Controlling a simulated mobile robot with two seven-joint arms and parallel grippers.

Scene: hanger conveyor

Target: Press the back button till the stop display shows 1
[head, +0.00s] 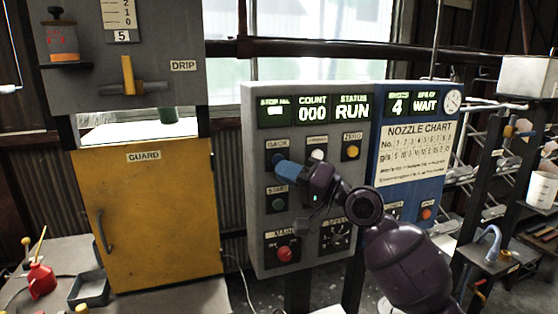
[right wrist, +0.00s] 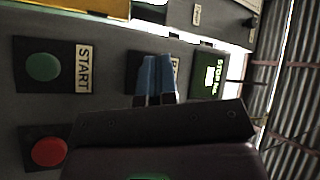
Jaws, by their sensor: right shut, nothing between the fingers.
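The grey control panel (head: 258,225) stands in the middle of the head view. Its stop display (head: 275,111), labelled STOP No., is lit at the top left, but its digit is too small to read. It also shows in the right wrist view (right wrist: 208,76), where the digit is unclear. The BACK label (head: 277,144) sits below the display. My right gripper (head: 278,163) is shut and empty, with its blue fingertips right at the back button's place. The fingers hide the button, so I cannot tell whether they touch or press it. My left gripper is out of view.
A white button (head: 317,155) and a yellow ZERO button (head: 352,152) lie to the right. A yellow guard door (head: 160,215) stands at left.

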